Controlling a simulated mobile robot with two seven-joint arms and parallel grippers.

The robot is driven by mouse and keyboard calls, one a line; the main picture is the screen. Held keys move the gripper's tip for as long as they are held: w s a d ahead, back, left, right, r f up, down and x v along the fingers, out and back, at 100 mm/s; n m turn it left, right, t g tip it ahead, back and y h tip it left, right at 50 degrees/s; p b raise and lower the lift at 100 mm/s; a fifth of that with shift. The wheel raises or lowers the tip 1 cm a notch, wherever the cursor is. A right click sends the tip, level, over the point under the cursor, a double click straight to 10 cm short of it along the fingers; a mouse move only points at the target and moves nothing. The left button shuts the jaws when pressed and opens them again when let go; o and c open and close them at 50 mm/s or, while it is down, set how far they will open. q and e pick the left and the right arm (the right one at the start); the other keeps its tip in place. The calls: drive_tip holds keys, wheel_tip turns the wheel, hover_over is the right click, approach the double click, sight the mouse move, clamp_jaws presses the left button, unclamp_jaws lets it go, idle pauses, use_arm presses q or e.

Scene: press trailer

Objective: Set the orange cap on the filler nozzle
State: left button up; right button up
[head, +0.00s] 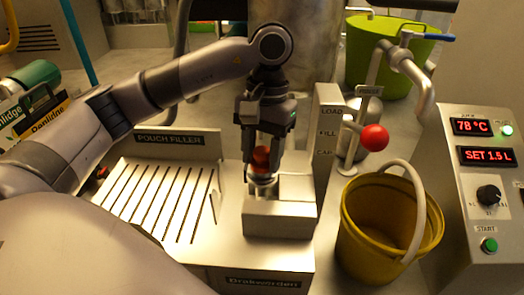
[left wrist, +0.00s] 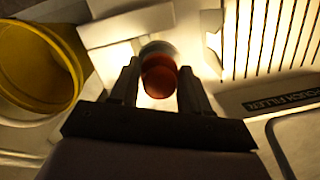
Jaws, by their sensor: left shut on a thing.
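The orange cap (head: 261,156) is between the fingers of my left gripper (head: 262,162), which points down and is shut on it. In the left wrist view the orange-red cap (left wrist: 159,80) shows between the two fingertips. A round, pale metal piece that looks like the filler nozzle (head: 262,180) is directly below the cap, on the grey block. Its edge (left wrist: 158,47) shows just beyond the cap in the left wrist view. I cannot tell whether the cap touches it or sits apart. My right gripper is not in view.
The slotted metal tray (head: 145,200) of the pouch filler lies to the left. A lever with a red ball knob (head: 374,138) stands to the right, above a yellow bucket (head: 350,240). A control panel (head: 487,205) is at far right, a green tub (head: 390,60) behind.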

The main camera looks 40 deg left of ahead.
sight(265, 147)
use_arm(q)
drive_tip(key=shift+f, duration=0.25)
drive_tip(key=o, duration=0.9)
drive_tip(key=shift+c, duration=0.2)
drive_tip(key=shift+r, duration=0.1)
drive_tip(key=shift+w+r+p, duration=0.2)
drive_tip(key=shift+r+p, duration=0.65)
drive_tip(key=shift+r, duration=0.5)
drive_tip(key=r+p, duration=0.4)
drive_tip(key=r, duration=0.1)
drive_tip(key=shift+w+a+r+p, duration=0.1)
drive_tip(key=shift+w+r+p, duration=0.1)
drive_tip(key=shift+w+p, duration=0.2)
drive_tip(key=r, duration=0.1)
drive_tip(key=r+p, duration=0.1)
drive_tip(key=shift+w+r, duration=0.2)
drive_tip(key=shift+r, duration=0.1)
drive_tip(key=shift+s, duration=0.1)
